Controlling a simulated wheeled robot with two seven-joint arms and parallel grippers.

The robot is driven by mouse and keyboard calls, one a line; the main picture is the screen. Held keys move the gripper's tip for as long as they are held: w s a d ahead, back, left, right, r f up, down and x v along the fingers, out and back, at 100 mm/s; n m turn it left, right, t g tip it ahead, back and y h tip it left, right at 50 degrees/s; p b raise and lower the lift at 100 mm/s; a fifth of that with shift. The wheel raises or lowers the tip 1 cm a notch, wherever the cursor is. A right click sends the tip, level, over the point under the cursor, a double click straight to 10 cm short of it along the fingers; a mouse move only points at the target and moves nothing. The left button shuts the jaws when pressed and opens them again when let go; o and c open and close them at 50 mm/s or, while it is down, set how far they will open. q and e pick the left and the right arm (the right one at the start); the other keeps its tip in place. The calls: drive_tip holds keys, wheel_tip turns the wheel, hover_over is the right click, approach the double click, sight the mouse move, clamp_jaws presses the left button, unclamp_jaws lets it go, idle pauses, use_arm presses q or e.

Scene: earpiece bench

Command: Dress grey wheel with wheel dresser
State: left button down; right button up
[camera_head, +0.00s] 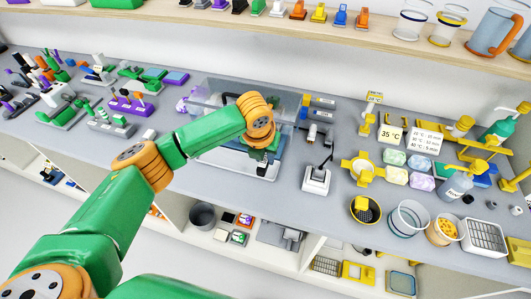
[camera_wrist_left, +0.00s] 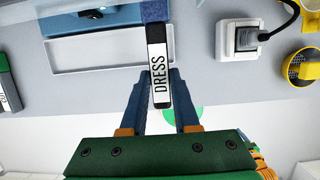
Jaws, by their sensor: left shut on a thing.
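The wheel dresser (camera_wrist_left: 158,65) is a dark stick with a white label reading DRESS and a blue, rough-looking block at its far end. My left gripper (camera_wrist_left: 160,84) is shut on its handle, one blue finger on each side. In the head view my left gripper (camera_head: 262,152) is mostly hidden under my orange wrist, over the front of a clear-shielded machine (camera_head: 215,88). The machine's blue body and light tray (camera_wrist_left: 95,56) lie left of the dresser in the left wrist view. I cannot make out the grey wheel.
A white device with a dark cable (camera_head: 316,179) stands right of the machine; it also shows in the left wrist view (camera_wrist_left: 243,40). A yellow round holder (camera_head: 365,209) and cups stand farther right. Purple and green fixtures fill the left bench. The front edge is close below.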

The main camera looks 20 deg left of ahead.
sight(261, 167)
use_arm(q)
drive_tip(key=shift+a+p, duration=0.4)
drive_tip(key=shift+a, duration=0.15)
idle(0.4)
drive_tip(key=shift+d, duration=0.6)
idle(0.4)
drive_tip(key=shift+s+a, duration=0.1)
drive_tip(key=shift+s, duration=1.4)
drive_tip(key=shift+a, duration=0.15)
drive_tip(key=shift+a, duration=0.15)
drive_tip(key=shift+w, duration=0.2)
drive_tip(key=shift+w, duration=0.8)
drive_tip(key=shift+w, duration=0.5)
